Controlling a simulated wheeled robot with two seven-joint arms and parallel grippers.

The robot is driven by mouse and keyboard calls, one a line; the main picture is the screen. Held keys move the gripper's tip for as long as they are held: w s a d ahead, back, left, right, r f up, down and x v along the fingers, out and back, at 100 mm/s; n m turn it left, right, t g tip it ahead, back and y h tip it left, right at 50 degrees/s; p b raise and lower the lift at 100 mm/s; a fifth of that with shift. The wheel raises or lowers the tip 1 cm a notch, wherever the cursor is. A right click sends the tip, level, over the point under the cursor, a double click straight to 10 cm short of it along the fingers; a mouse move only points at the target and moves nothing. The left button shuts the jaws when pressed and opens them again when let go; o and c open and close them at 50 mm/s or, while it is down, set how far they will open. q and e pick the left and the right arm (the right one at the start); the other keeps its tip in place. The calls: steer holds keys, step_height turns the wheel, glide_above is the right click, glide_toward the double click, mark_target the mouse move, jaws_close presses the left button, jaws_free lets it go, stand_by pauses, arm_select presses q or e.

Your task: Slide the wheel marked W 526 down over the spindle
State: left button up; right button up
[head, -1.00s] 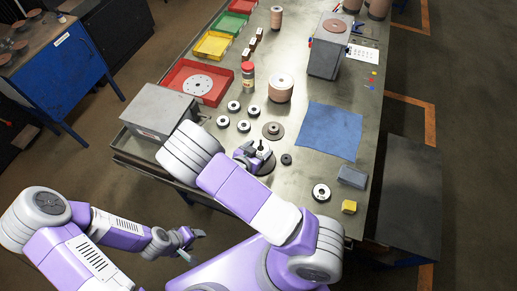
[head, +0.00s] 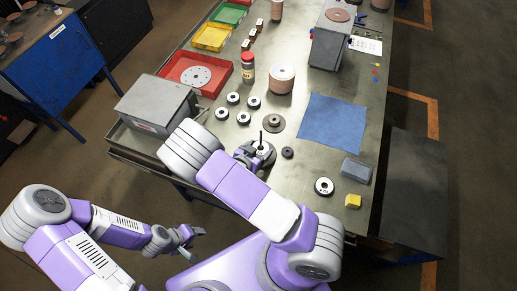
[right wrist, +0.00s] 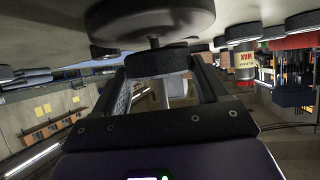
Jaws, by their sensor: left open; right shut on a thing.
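My right gripper (head: 258,152) is shut on a small dark-rimmed wheel with a pale face (head: 263,148). In the right wrist view, which is upside down, the dark rim of the wheel (right wrist: 158,62) sits between the fingers. The thin spindle (head: 262,136) stands up above the wheel's face and appears to pass through it. In the wrist view a stretch of spindle (right wrist: 154,43) shows between the wheel and the broad dark round base (right wrist: 150,18), so the wheel is apart from the base. The marking is too small to read. My left gripper (head: 192,238) is open and empty, off the table.
Several similar wheels (head: 243,117) lie behind the gripper, and another (head: 324,186) lies at front right. A wider disc (head: 273,123) and a small dark disc (head: 288,152) lie close to the spindle. A grey box (head: 157,105) stands left; a blue cloth (head: 333,122) lies right.

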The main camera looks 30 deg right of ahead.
steer(key=o, duration=1.2)
steer(key=v, duration=0.7)
steer(key=shift+s+a+r+p, duration=0.15)
steer(key=shift+a+p, duration=0.1)
steer(key=shift+p, duration=0.15)
